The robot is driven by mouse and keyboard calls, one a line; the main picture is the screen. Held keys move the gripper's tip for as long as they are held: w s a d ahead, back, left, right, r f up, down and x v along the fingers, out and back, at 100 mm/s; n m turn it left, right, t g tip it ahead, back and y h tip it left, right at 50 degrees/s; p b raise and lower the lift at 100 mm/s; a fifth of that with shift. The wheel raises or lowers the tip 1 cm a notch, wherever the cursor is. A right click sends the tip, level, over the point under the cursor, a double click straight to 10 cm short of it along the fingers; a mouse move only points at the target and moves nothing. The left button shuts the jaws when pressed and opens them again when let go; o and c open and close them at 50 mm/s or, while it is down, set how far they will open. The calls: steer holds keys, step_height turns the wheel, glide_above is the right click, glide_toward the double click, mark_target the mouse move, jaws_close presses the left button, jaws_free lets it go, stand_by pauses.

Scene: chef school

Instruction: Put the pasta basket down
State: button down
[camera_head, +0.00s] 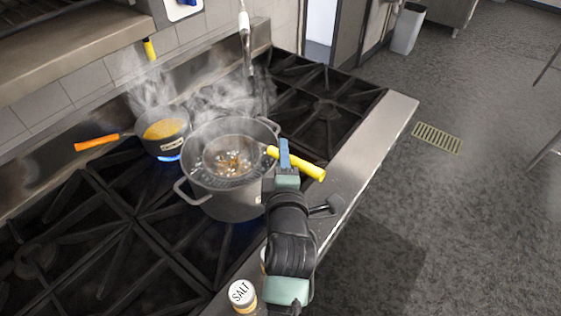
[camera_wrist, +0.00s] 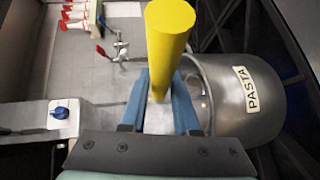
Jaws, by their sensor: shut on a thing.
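The pasta basket (camera_head: 238,149), a round metal strainer with a yellow handle (camera_head: 312,170), is at the mouth of a large steaming grey pot (camera_head: 229,206). Small brownish pieces show in the basket. I cannot tell whether it rests on the pot or hangs in it. My gripper (camera_head: 283,153) is shut on the handle, to the right of the pot. In the wrist view the blue fingers (camera_wrist: 160,100) close around the yellow handle (camera_wrist: 168,38). The pot (camera_wrist: 235,95) there bears a PASTA label. The basket's bowl is mostly hidden in that view.
A smaller steaming pan (camera_head: 166,144) with an orange handle and yellow contents stands over a blue flame at the left. A salt shaker (camera_head: 242,294) stands near the front edge. The back right burners (camera_head: 318,98) are free. A metal counter strip (camera_head: 385,125) borders the stove.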

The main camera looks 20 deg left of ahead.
step_height(320, 180, down, 2)
steer(key=shift+f, duration=0.15)
steer(key=c, duration=0.7)
jaws_free()
steer(key=shift+f, duration=0.1)
steer(key=shift+o, duration=0.2)
steer(key=b+v, duration=0.3)
steer(key=v, duration=0.9)
